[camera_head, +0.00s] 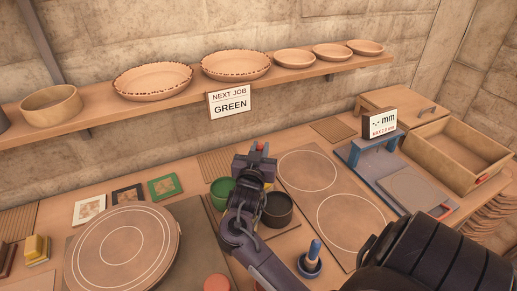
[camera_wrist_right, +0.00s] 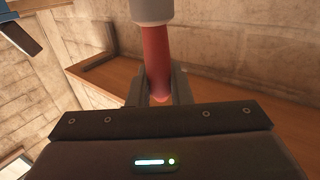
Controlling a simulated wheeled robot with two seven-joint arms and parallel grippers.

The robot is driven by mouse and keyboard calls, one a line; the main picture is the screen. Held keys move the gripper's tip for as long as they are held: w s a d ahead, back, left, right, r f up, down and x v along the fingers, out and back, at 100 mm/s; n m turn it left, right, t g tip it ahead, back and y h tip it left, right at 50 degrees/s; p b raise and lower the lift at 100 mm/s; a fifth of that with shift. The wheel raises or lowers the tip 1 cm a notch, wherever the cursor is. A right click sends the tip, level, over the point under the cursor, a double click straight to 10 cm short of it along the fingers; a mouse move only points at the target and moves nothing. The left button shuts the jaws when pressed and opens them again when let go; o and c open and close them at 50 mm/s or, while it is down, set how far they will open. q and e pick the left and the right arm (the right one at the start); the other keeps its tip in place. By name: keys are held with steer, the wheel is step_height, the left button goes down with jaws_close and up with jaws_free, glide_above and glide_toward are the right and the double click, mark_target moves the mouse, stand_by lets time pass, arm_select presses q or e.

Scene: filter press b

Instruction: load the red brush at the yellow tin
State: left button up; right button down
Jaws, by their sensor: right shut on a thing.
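My right gripper (camera_head: 256,154) is raised over the back middle of the bench. In the right wrist view it is shut on the red brush (camera_wrist_right: 157,58), with the red handle between the fingers and a pale grey collar above. Only a small red bit of the brush shows in the head view (camera_head: 262,146). A green tin (camera_head: 221,189) and a dark tin (camera_head: 277,209) stand below the gripper, partly hidden by my arm. My left gripper is not in view.
A round turntable (camera_head: 122,248) stands at left, near yellow blocks (camera_head: 37,247). A board with white circles (camera_head: 345,222) lies right of the tins. A shelf of bowls (camera_head: 200,85) runs along the wall above a "NEXT JOB GREEN" sign (camera_head: 230,103).

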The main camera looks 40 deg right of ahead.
steer(key=shift+a+r+p, duration=0.1)
steer(key=shift+r+p, duration=2.35)
steer(key=shift+r, duration=0.65)
